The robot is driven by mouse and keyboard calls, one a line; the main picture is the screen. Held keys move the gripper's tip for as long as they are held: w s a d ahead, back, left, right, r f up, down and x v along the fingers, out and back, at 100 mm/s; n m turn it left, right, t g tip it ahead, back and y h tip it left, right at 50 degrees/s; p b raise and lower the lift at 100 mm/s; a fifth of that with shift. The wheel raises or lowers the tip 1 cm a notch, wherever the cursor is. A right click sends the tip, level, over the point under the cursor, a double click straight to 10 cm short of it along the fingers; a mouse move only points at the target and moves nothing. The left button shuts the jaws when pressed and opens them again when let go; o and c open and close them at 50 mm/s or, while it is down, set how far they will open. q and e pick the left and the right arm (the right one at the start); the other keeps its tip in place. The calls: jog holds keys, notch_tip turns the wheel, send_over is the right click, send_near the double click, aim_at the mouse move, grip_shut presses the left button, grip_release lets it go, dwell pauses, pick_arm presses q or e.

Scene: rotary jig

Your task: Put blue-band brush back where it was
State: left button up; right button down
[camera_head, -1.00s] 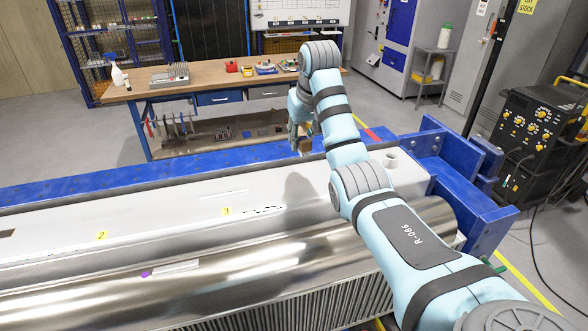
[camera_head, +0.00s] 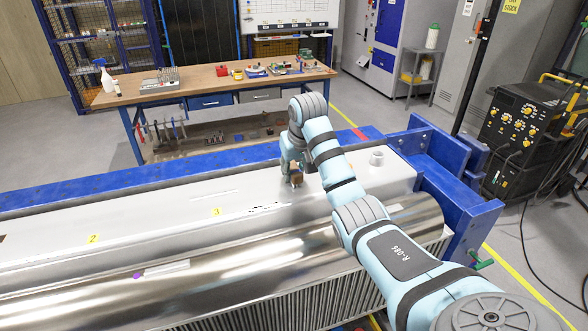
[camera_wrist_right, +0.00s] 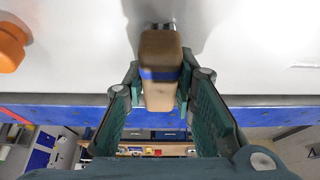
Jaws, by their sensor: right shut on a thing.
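My right gripper (camera_wrist_right: 159,88) is shut on the blue-band brush (camera_wrist_right: 160,55), a tan wooden block with a blue band around it in the right wrist view. In the head view the right gripper (camera_head: 293,175) is over the white top of the jig, with the brush (camera_head: 297,180) small beneath it. The brush's lower end is near the white surface (camera_head: 240,195); I cannot tell whether it touches. My left gripper is not in view.
A white cup-like piece (camera_head: 377,158) stands on the jig's right end, beside a blue bracket (camera_head: 440,160). An orange round object (camera_wrist_right: 10,45) shows in the wrist view. Yellow tags 2 (camera_head: 93,239) and 3 (camera_head: 216,212) mark the surface. A workbench (camera_head: 210,85) stands behind.

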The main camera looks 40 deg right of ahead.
jog(key=c, duration=1.4)
grip_release()
jog(key=shift+f, duration=0.1)
jog(key=shift+c, duration=0.2)
jog(key=shift+o, duration=0.6)
jog(key=shift+w, duration=0.1)
